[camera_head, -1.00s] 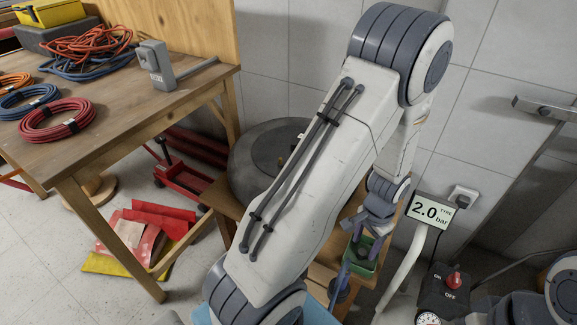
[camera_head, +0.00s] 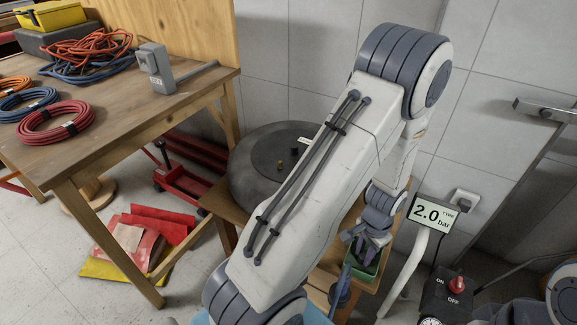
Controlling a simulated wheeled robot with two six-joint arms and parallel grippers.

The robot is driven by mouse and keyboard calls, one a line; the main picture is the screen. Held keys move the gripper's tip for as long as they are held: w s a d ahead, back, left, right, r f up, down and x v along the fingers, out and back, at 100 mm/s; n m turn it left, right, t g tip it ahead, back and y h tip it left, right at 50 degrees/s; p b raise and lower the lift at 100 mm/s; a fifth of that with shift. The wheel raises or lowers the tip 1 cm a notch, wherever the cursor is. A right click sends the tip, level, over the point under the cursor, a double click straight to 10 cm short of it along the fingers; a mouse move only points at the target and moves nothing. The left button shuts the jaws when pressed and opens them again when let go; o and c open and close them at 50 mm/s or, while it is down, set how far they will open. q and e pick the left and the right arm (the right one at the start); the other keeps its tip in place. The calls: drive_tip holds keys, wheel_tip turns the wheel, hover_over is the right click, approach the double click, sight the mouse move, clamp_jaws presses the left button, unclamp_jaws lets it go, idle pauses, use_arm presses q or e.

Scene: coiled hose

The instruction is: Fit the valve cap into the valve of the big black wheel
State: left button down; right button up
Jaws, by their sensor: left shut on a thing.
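The big black wheel (camera_head: 250,165) lies flat on a low wooden stand, its right side hidden behind my left arm. Small brass and dark fittings (camera_head: 280,165) show near its hub, beside my arm; I cannot make out the valve clearly. My left gripper (camera_head: 366,254) points down over a small green bin (camera_head: 363,268), to the right of the wheel and apart from it. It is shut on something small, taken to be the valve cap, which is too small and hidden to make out. My right gripper is out of view.
A wooden workbench (camera_head: 120,125) with coiled hoses (camera_head: 57,121) stands at the left. A red jack (camera_head: 181,182) is on the floor beside the wheel's stand. A 2.0 bar display (camera_head: 433,212) and a control box with a red knob (camera_head: 455,281) stand at the right.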

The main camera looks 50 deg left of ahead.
sight(364, 256)
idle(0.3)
use_arm(q)
wheel_tip(364, 256, up, 5)
drive_tip(key=p, duration=0.5)
drive_tip(key=shift+r, duration=0.1)
drive_tip(key=shift+d, duration=0.1)
